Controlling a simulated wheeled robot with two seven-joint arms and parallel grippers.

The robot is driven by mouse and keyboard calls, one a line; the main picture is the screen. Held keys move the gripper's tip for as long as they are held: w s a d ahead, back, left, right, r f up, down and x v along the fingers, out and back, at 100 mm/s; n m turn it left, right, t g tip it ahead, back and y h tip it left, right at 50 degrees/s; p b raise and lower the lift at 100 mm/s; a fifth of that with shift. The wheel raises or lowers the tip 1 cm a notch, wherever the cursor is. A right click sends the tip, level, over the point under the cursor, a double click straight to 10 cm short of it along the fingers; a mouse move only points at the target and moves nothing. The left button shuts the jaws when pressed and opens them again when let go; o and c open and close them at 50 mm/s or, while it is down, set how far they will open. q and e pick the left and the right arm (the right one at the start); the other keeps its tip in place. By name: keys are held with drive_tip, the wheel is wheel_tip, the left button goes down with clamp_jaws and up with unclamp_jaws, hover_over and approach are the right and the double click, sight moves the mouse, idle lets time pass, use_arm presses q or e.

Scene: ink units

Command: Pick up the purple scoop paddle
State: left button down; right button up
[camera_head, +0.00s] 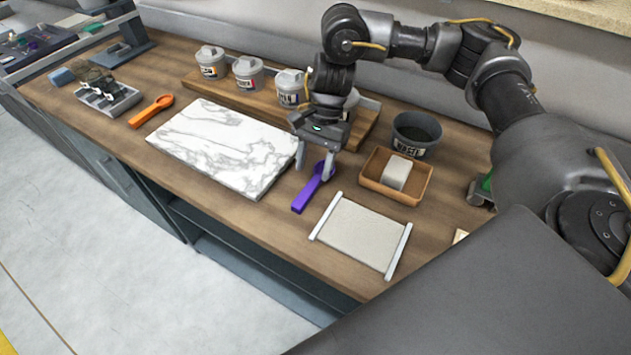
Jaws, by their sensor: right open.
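The purple scoop paddle (307,194) lies on the wooden counter between the marble slab and a grey panel with white side bars. Its handle points toward the counter's front edge and its far end lies by my right gripper's fingers. My right gripper (314,168) is open and points down over the far end of the paddle, with one finger on each side of it. I cannot tell whether the fingers touch it. My left gripper is not in view.
The marble slab (226,146) lies left of the paddle, and the grey panel (358,234) lies right. An orange scoop (151,110) lies farther left. Lidded pots (247,72) stand on a wooden riser behind. A brown tray (408,196) and dark tub (416,134) stand right.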

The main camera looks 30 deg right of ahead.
sight(309, 188)
drive_tip(key=p+x, duration=0.1)
drive_tip(key=x, duration=0.3)
drive_tip(key=shift+f+p, duration=0.3)
drive_tip(key=shift+p, duration=0.1)
drive_tip(key=shift+a+f, duration=0.1)
drive_tip(key=shift+f, duration=0.2)
drive_tip(key=shift+c, duration=0.2)
clamp_jaws()
